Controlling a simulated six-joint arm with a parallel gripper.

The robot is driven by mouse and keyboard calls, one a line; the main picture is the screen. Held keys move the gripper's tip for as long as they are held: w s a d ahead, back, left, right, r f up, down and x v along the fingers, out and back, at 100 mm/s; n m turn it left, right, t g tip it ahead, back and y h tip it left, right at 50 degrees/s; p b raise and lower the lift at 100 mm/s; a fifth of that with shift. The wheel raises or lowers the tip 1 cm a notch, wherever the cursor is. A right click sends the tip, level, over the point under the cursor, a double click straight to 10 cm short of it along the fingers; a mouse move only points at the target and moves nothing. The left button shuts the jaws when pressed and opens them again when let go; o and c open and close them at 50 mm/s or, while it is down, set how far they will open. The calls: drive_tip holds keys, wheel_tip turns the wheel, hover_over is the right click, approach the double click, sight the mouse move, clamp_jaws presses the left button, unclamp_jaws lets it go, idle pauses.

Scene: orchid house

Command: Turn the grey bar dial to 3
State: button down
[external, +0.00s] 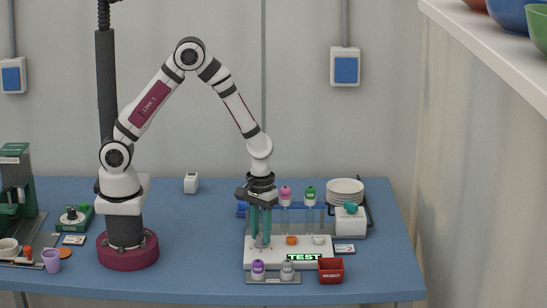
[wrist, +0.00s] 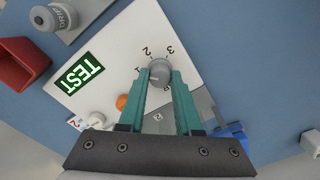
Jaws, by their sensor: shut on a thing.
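The grey bar dial (wrist: 160,72) sits on a white panel (wrist: 105,62) with a green-lit TEST display (wrist: 80,72). The numbers 2 and 3 show beyond the dial, and a 1 shows by the left finger. The bar's exact pointing direction is hard to tell. My gripper (wrist: 160,78) has its teal fingers on either side of the dial, shut on it. In the external view my gripper (external: 261,236) points straight down over the left part of the panel (external: 275,256), and its fingers largely hide the dial.
An orange knob (external: 291,240) and a white knob (external: 318,240) sit right of my fingers. Stacked plates (external: 345,188) stand back right.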

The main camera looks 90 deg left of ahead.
drive_tip(key=m, duration=0.4)
drive_tip(key=shift+m, duration=0.3)
drive_tip(key=m, duration=0.5)
drive_tip(key=shift+m, duration=0.3)
drive_tip(key=m, duration=0.5)
drive_tip(key=shift+m, duration=2.7)
drive_tip(key=c, duration=0.6)
unclamp_jaws()
